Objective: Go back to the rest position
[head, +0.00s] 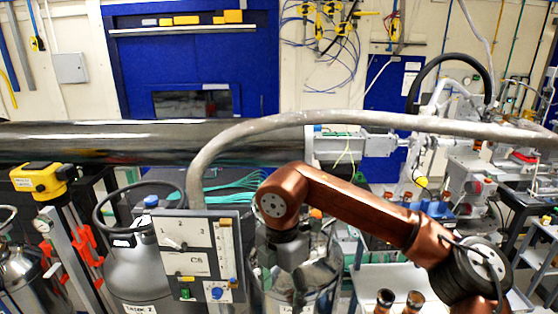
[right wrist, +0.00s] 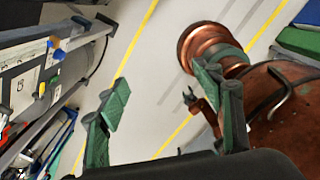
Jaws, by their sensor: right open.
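My right arm comes in from the right in the head view, bends at a copper-coloured joint and points down. Its gripper (head: 290,262) hangs at the lower middle, to the right of the grey control panel (head: 197,252); its fingertips are hard to make out there. In the right wrist view the two green fingers of the right gripper (right wrist: 165,92) are spread wide apart. Nothing is between them, only grey floor (right wrist: 150,75) with yellow lines behind. My left gripper is in neither view.
A long dark metal pipe (head: 100,142) crosses behind the arm. A thick grey hose (head: 340,118) arches over it. A metal tank (head: 140,270) and a yellow device (head: 40,181) stand at the left. Bench equipment (head: 455,160) crowds the right. The panel edge also shows in the wrist view (right wrist: 25,85).

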